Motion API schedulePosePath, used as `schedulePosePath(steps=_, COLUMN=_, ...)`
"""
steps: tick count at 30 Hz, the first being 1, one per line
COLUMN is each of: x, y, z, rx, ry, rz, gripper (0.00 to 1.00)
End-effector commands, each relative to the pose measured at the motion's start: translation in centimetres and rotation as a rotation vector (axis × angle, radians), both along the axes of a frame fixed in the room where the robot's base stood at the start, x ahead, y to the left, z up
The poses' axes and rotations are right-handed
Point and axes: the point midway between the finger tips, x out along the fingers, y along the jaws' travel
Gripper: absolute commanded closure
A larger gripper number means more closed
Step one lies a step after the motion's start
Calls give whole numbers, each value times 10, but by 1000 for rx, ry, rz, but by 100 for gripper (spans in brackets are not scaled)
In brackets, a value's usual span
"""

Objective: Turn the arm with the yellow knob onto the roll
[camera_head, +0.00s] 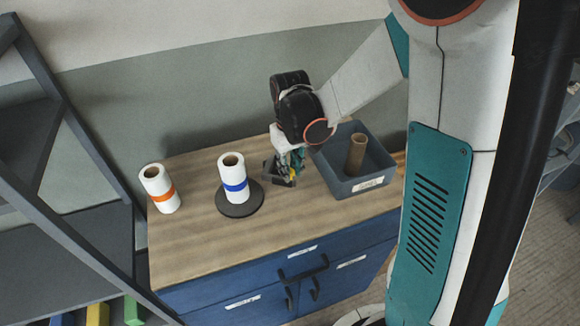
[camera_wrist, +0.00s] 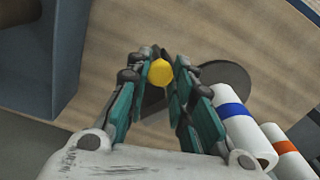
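A yellow knob (camera_wrist: 160,72) shows between the fingertips of my gripper (camera_wrist: 163,80) in the wrist view. The fingers stand apart on either side of it; whether both touch it is unclear. The arm under the knob is mostly hidden. In the head view my gripper (camera_head: 290,168) points down over the cabinet top, right of the roll. A white roll with a blue band (camera_head: 234,184) stands upright on a round dark base (camera_head: 240,208). It also shows in the wrist view (camera_wrist: 240,128), to the right of my fingers.
A white roll with an orange band (camera_head: 160,190) stands on the wooden top (camera_head: 185,245) at the left. A grey bin (camera_head: 345,185) holding a brown tube (camera_head: 356,155) stands close on the right. A dark shelf frame (camera_head: 75,150) is at the far left. The front of the top is clear.

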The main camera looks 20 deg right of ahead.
Motion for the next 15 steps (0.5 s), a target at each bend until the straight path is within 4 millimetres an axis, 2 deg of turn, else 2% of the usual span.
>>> schedulePosePath(steps=8, x=0, y=1, z=0, rx=0, ry=0, rz=-9, gripper=100)
schedulePosePath(steps=15, x=-2, y=11, z=0, rx=0, ry=1, rz=-95, gripper=100)
